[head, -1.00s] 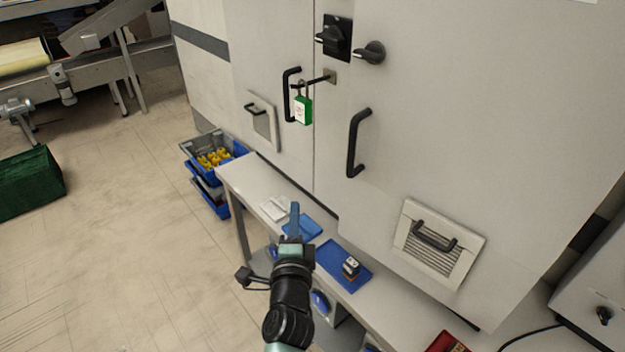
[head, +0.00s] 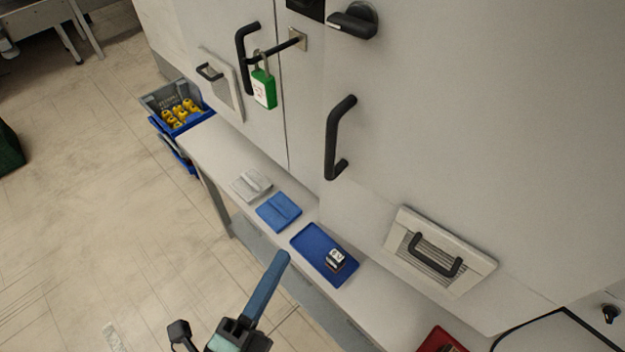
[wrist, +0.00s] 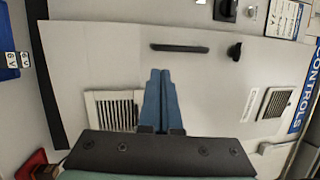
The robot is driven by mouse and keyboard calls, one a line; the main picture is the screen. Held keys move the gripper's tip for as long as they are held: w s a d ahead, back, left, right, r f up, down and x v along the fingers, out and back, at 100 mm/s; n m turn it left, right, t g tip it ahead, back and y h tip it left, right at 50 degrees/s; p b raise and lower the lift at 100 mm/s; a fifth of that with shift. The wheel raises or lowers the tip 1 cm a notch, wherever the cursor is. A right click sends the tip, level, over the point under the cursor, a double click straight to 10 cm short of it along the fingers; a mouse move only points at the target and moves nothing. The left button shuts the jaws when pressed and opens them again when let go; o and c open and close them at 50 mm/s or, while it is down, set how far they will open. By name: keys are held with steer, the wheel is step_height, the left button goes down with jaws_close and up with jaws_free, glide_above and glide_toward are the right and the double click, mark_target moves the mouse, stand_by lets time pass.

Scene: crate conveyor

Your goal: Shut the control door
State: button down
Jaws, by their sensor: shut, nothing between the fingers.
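The control door is the large pale grey panel (head: 440,130) on the right side of the cabinet, with a black bar handle (head: 338,138) near its left edge and a louvred vent (head: 440,252) low down. In the wrist view the same door (wrist: 215,90) fills the middle, with its handle (wrist: 180,47) beyond my fingertips and a blue CONTROLS sign (wrist: 308,95) at the right. I cannot tell how far the door stands from its frame. My gripper (head: 283,258) is shut and empty, its blue fingers together, low in front of the cabinet and apart from the handle.
A green padlock (head: 263,88) hangs by the left door's handle (head: 247,58). A black rotary knob (head: 353,20) is above. A bench (head: 225,150) below the doors holds a blue tray (head: 310,243) with a small box (head: 335,260). Open floor (head: 90,210) lies left.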

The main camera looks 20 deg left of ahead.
steer(key=w+p, duration=0.1)
steer(key=w, duration=0.2)
steer(key=w+r+p, duration=0.1)
steer(key=w, duration=0.3)
steer(key=w+r+p, duration=0.1)
steer(key=w, duration=0.3)
steer(key=shift+d+r, duration=0.15)
steer(key=shift+d, duration=0.05)
steer(key=shift+w, duration=0.65)
